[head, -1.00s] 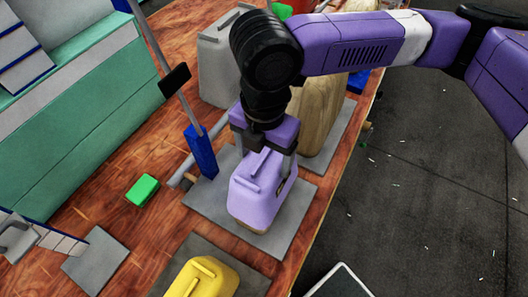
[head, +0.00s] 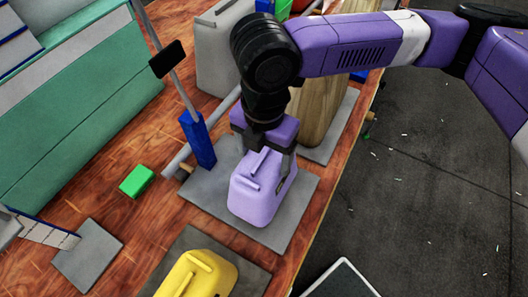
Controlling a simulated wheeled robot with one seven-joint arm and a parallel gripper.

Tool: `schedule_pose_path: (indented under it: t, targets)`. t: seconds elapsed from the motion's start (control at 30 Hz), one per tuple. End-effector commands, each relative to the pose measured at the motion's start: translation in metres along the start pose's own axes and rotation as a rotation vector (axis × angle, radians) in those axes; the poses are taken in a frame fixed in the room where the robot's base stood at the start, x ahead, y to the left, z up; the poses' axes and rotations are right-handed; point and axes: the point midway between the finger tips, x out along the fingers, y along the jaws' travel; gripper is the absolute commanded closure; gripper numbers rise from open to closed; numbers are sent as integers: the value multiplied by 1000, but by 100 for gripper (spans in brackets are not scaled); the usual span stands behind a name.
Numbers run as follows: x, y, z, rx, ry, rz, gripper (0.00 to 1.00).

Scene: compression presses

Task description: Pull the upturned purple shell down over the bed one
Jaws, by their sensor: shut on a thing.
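The purple shell (head: 262,195) sits on a grey square plate (head: 295,212) near the right edge of the wooden table. It is a rounded block with a raised rib on its upper face. My gripper (head: 266,160) comes from above and is shut on the upper part of the shell, with its fingers on either side. The bed shell is not seen apart from this one; whatever lies under the purple shell is hidden.
A blue post (head: 199,142) with a grey rod and black grip stands left of the shell. A yellow shell (head: 205,275) is at the front, a green block (head: 137,181) to the left, a grey shell (head: 213,55) behind. Dark floor lies right of the table.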

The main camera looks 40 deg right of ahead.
Motion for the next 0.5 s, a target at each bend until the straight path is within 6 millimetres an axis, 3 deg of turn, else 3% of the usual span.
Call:
schedule_pose_path:
  t: [0.5]
  targets:
    - [7, 0, 0, 0, 0, 0, 94]
